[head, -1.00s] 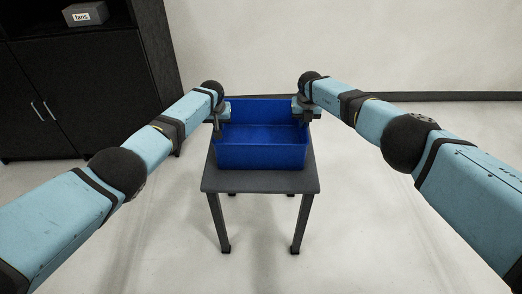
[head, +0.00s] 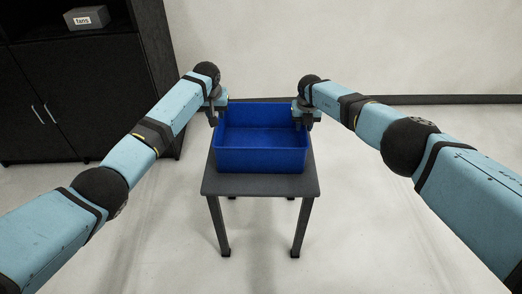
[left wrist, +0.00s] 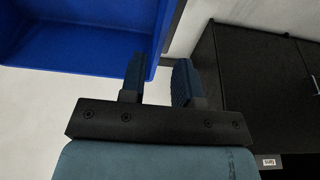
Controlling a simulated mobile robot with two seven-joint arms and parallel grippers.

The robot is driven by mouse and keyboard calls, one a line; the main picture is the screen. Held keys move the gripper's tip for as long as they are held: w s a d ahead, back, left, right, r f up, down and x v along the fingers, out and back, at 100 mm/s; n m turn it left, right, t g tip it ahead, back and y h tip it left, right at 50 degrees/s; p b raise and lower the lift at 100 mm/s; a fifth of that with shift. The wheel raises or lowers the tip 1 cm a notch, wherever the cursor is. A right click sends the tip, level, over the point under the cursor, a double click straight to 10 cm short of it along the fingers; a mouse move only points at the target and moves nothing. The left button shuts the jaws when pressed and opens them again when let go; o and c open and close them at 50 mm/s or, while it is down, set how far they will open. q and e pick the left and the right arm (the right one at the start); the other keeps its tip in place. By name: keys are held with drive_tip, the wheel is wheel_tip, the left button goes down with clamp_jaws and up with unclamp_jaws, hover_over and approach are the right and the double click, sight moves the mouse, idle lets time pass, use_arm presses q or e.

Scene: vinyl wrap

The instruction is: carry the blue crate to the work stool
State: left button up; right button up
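The blue crate (head: 262,160) stands upright on the dark grey stool (head: 262,186), and its open inside looks empty. My left gripper (head: 212,118) is just off the crate's left rim, at its far part. In the left wrist view, its two fingers (left wrist: 160,82) are apart with nothing held between them. The crate's blue wall (left wrist: 85,35) shows beyond and to the left there. My right gripper (head: 304,118) is at the crate's right rim. Its fingers are small and dark against the rim, so their opening is unclear.
A black cabinet (head: 85,90) stands at the left, with a grey box (head: 87,17) labelled "fans" on its shelf. A pale wall with a dark skirting is behind the stool. The pale floor around the stool is clear.

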use_arm(q)
drive_tip(key=v, duration=0.3)
drive_tip(key=shift+s+r, duration=0.1)
drive_tip(key=shift+r, duration=0.1)
use_arm(e)
drive_tip(key=shift+r, duration=0.1)
wheel_tip(320, 180, up, 12)
drive_tip(key=s, duration=0.1)
drive_tip(key=shift+s, duration=0.25)
